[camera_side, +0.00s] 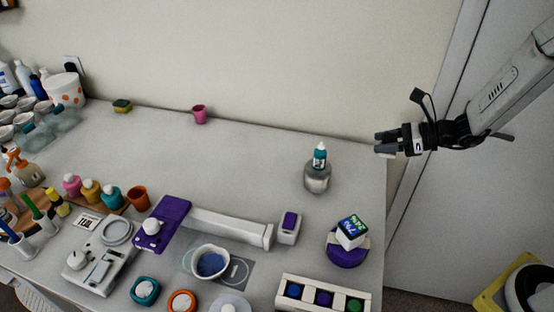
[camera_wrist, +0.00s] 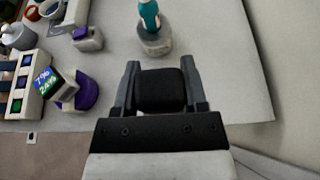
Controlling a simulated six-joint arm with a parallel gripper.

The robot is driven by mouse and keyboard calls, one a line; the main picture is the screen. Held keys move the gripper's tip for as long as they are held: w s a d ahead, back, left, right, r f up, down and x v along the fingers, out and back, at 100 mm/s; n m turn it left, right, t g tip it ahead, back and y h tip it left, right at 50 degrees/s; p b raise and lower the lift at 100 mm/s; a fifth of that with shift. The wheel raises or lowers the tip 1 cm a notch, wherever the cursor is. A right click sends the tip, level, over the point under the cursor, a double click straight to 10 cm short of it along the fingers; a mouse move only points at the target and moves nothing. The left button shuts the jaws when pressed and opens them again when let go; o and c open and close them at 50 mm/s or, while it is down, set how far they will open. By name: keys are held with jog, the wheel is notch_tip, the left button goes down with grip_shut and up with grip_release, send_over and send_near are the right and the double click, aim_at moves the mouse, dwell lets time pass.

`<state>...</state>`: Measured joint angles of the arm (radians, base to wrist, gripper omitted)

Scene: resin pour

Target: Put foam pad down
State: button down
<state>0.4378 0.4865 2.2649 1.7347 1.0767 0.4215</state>
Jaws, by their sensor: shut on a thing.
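My gripper (camera_side: 384,145) is at the right of the side view, out near the table's right edge and raised above the table top. In the wrist view my gripper (camera_wrist: 160,84) has its two fingers on either side of a dark, block-like foam pad (camera_wrist: 161,92) and is shut on it. The pad's underside is hidden. In the side view I cannot make the pad out clearly from the dark fingers.
A teal-capped bottle (camera_side: 320,156) stands at a glass jar (camera_side: 317,180) left of my gripper. A display cube (camera_side: 351,232) sits on a purple round base (camera_side: 347,254). A coloured-button box (camera_side: 322,296) is at the front. The back-middle table top (camera_side: 250,155) is clear.

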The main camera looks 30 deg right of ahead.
jog(key=shift+s, duration=0.2)
jog(key=w+f, duration=0.4)
jog(key=w, duration=0.5)
send_over(340, 159)
jog(key=s, duration=0.2)
jog(key=f, duration=0.4)
jog(key=shift+w+f, duration=0.15)
jog(key=shift+w, duration=0.05)
jog(key=shift+w+f, duration=0.5)
jog(key=shift+f, duration=0.1)
jog(key=shift+w+f, duration=0.2)
jog(key=shift+f, duration=1.55)
jog(key=shift+f, duration=0.1)
